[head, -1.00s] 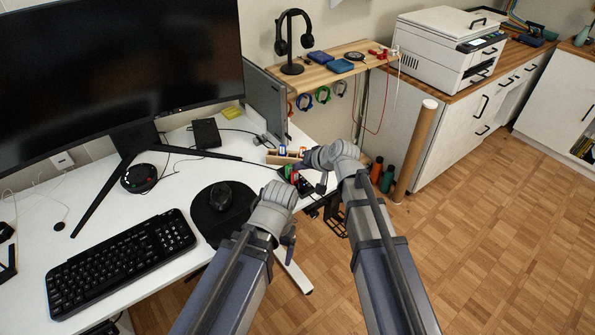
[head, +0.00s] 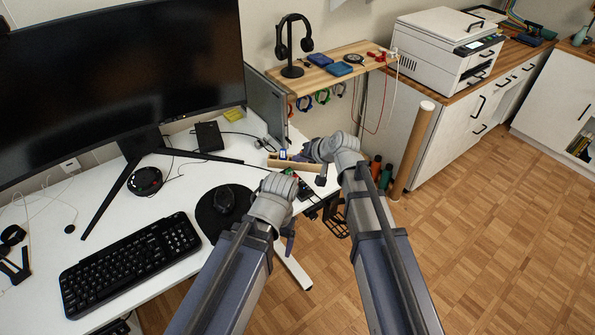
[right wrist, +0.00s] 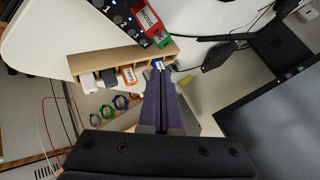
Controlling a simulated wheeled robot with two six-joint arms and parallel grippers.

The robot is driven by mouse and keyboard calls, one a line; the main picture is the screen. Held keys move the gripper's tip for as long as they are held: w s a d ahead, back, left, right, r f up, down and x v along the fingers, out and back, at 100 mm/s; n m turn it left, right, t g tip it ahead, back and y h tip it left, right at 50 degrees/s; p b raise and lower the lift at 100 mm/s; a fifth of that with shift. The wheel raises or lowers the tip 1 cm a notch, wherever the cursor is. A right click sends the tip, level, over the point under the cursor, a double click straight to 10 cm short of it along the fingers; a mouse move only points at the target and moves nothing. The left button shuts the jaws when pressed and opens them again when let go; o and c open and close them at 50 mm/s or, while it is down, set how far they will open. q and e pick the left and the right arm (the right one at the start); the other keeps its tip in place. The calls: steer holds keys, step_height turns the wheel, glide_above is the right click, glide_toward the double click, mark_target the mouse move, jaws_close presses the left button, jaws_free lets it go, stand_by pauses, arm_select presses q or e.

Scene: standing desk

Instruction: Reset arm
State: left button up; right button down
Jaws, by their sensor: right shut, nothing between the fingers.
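My right gripper (head: 299,156) reaches in over the desk's right end, beside a small wooden holder (head: 296,166). In the right wrist view its fingers (right wrist: 158,72) are shut and empty, with the tips close to a blue labelled piece at the holder (right wrist: 98,60). I cannot tell whether they touch it. My left arm's wrist hangs over the desk's front edge, right of the mouse. The left gripper itself is hidden behind that wrist.
The white desk (head: 120,212) carries a keyboard (head: 130,262), a mouse (head: 223,200) on a round black pad and a large monitor (head: 110,80). A wooden shelf (head: 320,68) with a headphone stand (head: 292,45) stands behind.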

arm_select(q)
steer(key=shift+r, duration=0.4)
arm_select(e)
steer(key=shift+r, duration=0.4)
arm_select(q)
step_height(320, 180, up, 8)
steer(key=p, duration=0.7)
steer(key=shift+f+p, duration=0.2)
steer(key=shift+p, duration=0.15)
arm_select(e)
steer(key=s+d+n+g+h, duration=0.2)
steer(key=s+g+h, duration=0.1)
steer(key=s, duration=1)
steer(key=s+d+r+n+g+h, duration=0.1)
steer(key=s+d+n+g+h, duration=0.1)
steer(key=s, duration=1)
steer(key=d+g+h, duration=0.1)
steer(key=g+h, duration=0.1)
steer(key=shift+s+d+h, duration=0.25)
steer(key=shift+s+h, duration=0.05)
steer(key=shift+s, duration=0.1)
